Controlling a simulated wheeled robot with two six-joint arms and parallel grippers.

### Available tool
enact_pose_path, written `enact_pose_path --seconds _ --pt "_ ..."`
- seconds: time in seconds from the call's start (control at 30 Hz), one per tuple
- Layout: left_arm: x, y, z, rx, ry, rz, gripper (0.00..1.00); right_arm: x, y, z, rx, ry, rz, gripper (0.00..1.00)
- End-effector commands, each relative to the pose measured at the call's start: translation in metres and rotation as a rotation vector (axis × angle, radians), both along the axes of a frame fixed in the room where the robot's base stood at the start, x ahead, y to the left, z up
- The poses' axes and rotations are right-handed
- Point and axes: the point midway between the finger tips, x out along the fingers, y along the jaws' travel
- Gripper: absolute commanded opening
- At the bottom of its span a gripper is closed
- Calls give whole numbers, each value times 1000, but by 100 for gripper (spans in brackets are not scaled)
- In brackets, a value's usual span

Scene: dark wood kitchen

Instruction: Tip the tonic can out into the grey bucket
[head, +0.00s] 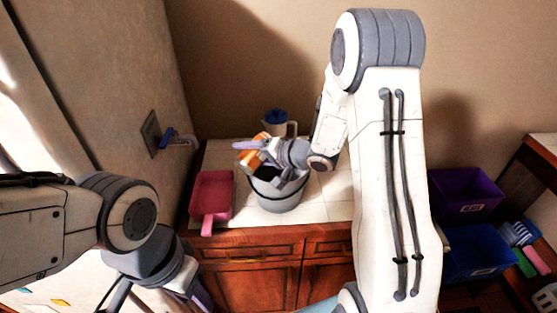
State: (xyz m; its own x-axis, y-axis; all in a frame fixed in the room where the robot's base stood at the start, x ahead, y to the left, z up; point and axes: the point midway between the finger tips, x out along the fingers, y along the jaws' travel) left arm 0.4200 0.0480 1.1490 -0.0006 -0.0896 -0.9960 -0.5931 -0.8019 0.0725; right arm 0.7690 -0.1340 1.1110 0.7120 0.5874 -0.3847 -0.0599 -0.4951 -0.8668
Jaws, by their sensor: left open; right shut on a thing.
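The tonic can (250,159), orange and white, is tilted above the back left of the grey bucket (281,204). My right gripper (251,148) is shut on the can, reaching in from the right over the bucket. Its fingers and wrist hide part of the can and of the bucket's opening. I cannot see the bucket's contents or anything leaving the can. My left gripper (165,300) is low at the left, open, partly cut off by the bottom edge and well apart from the bucket.
A red dustpan-like tray (211,191) lies left of the bucket on the tiled counter (333,186). A white jug with a blue lid (277,120) stands behind. Purple (464,190) and blue (478,251) crates are at the right.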

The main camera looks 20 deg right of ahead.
Motion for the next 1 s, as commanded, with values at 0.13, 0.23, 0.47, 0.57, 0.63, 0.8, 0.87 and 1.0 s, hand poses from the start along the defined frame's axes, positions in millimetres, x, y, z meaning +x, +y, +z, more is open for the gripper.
enact_pose_path --seconds 0.13,0.23,0.47,0.57,0.63,0.8,0.87,1.0 --pt "0 0 6 0 0 0 44 -1 1 9 85 36 -1 11" --pt "0 0 6 0 0 0 44 -1 2 11 126 56 -1 11" --pt "0 0 23 0 0 1 44 2 -5 10 193 87 -2 11" --pt "0 0 25 0 0 1 44 3 -6 8 210 96 -2 11" --pt "0 0 27 0 0 1 44 3 -7 8 221 101 -1 11" --pt "0 0 30 0 0 1 44 4 -9 7 241 109 0 11" --pt "0 0 32 0 0 1 44 5 -10 6 249 113 -1 11" --pt "0 0 36 0 0 1 44 5 -11 6 269 122 -1 11"
